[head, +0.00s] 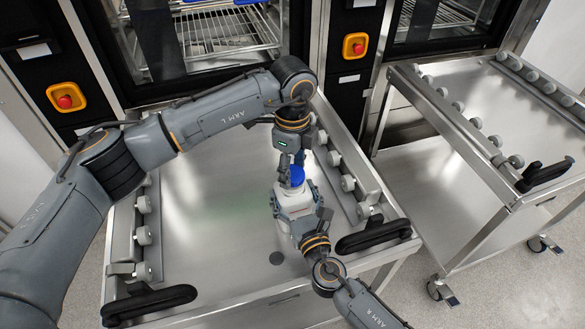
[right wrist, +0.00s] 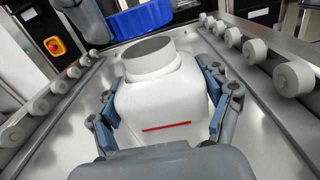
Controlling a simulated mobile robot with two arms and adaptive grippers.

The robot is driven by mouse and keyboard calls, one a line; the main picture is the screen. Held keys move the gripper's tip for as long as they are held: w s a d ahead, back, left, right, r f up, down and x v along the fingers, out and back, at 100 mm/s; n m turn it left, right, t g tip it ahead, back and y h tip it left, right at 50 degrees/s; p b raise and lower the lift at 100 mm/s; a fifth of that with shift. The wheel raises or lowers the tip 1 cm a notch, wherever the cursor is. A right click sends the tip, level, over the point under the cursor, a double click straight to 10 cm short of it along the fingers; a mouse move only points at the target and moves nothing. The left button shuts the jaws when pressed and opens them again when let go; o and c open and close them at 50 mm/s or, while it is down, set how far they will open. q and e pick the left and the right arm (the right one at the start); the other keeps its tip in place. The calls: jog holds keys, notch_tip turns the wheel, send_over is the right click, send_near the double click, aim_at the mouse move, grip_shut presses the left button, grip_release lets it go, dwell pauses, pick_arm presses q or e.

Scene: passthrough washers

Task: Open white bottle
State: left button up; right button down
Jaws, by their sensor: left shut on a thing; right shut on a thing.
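The white bottle (head: 294,199) stands upright above the steel cart's top. In the right wrist view the bottle (right wrist: 160,105) shows its bare neck and a red line on its side. My right gripper (head: 297,212) is shut on the bottle's body, one finger on each side. The blue cap (head: 297,175) is apart from the neck, above and behind it in the right wrist view (right wrist: 142,18). My left gripper (head: 288,162) is shut on the cap from above. Its fingers partly hide the cap.
The cart (head: 210,225) has rows of grey rollers along both sides and black handles (head: 150,303) at the front. Its top is clear left of the bottle. Two machines with racks and red emergency buttons (head: 65,101) stand behind. A second cart (head: 480,95) is at right.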

aim_at(293, 173)
pick_arm(q)
jog(key=shift+r, duration=1.9)
pick_arm(e)
grip_release()
